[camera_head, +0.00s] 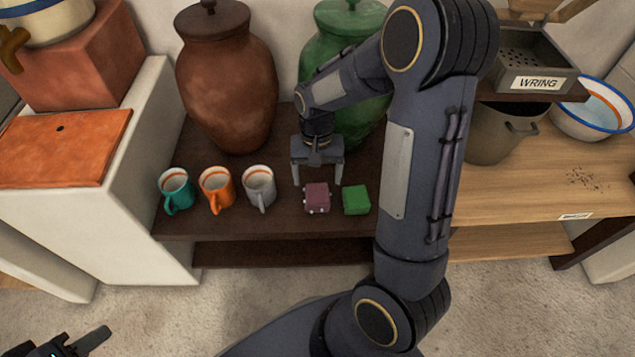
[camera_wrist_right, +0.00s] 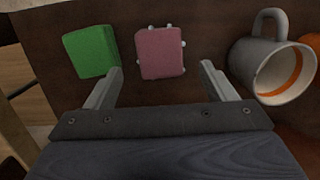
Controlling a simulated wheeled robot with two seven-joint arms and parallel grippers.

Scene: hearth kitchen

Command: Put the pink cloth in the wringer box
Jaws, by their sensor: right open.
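The pink cloth (camera_head: 317,198) is a small folded block with white specks at its edges, lying on the dark shelf top. The right wrist view also shows the cloth (camera_wrist_right: 161,53) ahead of the fingers. My right gripper (camera_head: 317,181) is open and empty, pointing down just behind the cloth, its fingers spread wider than it. The wringer box (camera_head: 507,62) is a grey tray with a perforated floor and a "WRING" label, at the upper right. My left gripper (camera_head: 80,345) is only partly in view at the bottom left; its opening is unclear.
A green block (camera_head: 356,200) lies right beside the cloth. Grey (camera_head: 259,187), orange (camera_head: 216,188) and teal (camera_head: 175,190) mugs stand left of it. A brown jar (camera_head: 226,80) and green jar (camera_head: 343,45) stand behind. A pot (camera_head: 500,132) and basin (camera_head: 600,108) are at right.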

